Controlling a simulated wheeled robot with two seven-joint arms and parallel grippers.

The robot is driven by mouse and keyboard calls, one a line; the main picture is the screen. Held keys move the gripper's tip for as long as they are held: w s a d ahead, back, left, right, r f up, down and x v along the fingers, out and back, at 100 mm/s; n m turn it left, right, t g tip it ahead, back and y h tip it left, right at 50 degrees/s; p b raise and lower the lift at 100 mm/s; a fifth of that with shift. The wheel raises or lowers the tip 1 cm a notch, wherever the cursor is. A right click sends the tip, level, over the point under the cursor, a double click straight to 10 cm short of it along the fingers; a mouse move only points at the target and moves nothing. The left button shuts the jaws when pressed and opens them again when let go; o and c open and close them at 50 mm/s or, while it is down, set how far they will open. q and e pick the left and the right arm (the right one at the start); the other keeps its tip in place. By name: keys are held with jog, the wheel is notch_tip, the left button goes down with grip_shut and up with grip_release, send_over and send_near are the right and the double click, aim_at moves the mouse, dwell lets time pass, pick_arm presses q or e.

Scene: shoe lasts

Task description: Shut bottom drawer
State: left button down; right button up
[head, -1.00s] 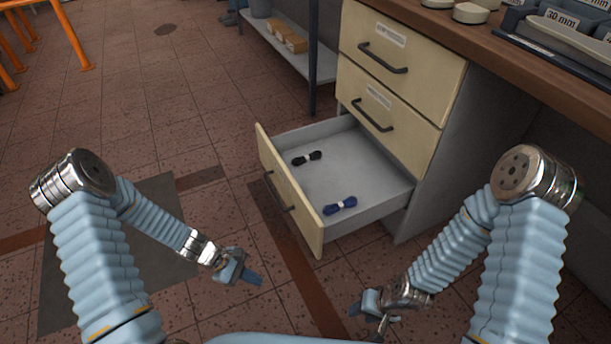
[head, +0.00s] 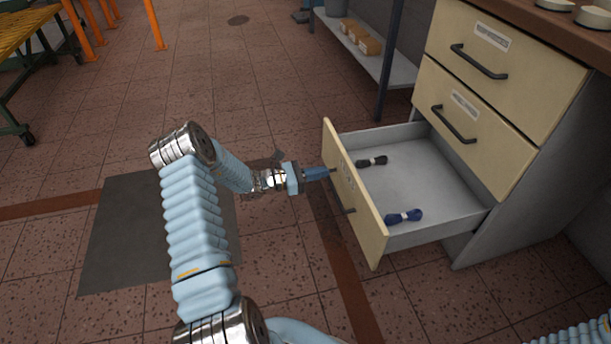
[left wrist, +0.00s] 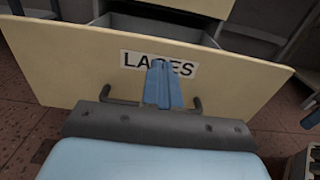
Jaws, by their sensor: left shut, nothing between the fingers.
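The bottom drawer (head: 372,222) of the cream cabinet stands pulled out, its front facing left. Its front also fills much of the left wrist view (left wrist: 70,62), with a white label (left wrist: 130,58) reading "LACES" and a dark bar handle (left wrist: 196,105). My right gripper is out of view.
Two upper drawers (head: 505,65) (head: 470,130) of the cabinet are shut. A grey shelf (head: 398,70) with cardboard boxes stands behind the open drawer. A wooden worktop (head: 560,30) lies above the cabinet.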

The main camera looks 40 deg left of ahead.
aim_at(348, 167)
pick_arm(q)
jog(key=x, duration=0.6)
dwell(0.3)
